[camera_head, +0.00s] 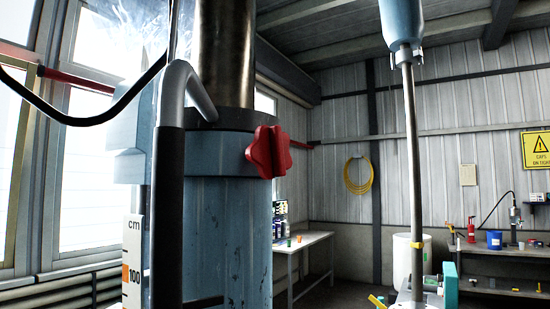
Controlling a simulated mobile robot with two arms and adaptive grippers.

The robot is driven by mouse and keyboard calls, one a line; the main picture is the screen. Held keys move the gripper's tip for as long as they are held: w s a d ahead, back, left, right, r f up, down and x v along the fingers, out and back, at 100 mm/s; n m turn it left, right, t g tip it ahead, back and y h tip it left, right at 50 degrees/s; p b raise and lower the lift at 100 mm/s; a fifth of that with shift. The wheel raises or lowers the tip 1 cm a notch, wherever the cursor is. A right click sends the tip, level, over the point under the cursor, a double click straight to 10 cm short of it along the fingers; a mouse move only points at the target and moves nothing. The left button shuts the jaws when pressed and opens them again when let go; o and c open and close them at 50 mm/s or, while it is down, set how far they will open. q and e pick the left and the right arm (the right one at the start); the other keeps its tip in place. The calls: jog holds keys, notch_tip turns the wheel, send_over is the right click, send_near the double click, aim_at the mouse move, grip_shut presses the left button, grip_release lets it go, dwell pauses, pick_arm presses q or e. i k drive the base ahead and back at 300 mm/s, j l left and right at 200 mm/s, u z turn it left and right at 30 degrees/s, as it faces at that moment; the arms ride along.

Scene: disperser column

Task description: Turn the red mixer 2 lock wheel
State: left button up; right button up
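The red lock wheel (268,152), a lobed star-shaped knob, sits on the right side of a blue collar (205,153) around the large column. The collar is at the top of the worn blue column body (215,240), with a shiny steel column (226,55) rising out of it. Nothing touches the wheel in this view. Neither of my grippers shows in the head view.
A grey pipe with a black sleeve (170,210) stands close in front of the column. A mixer shaft (411,150) hangs at the right. A white table (303,241) and a white barrel (403,258) stand behind. The space between column and shaft looks open.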

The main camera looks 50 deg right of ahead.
aim_at(269, 150)
jog(key=z, duration=1.6)
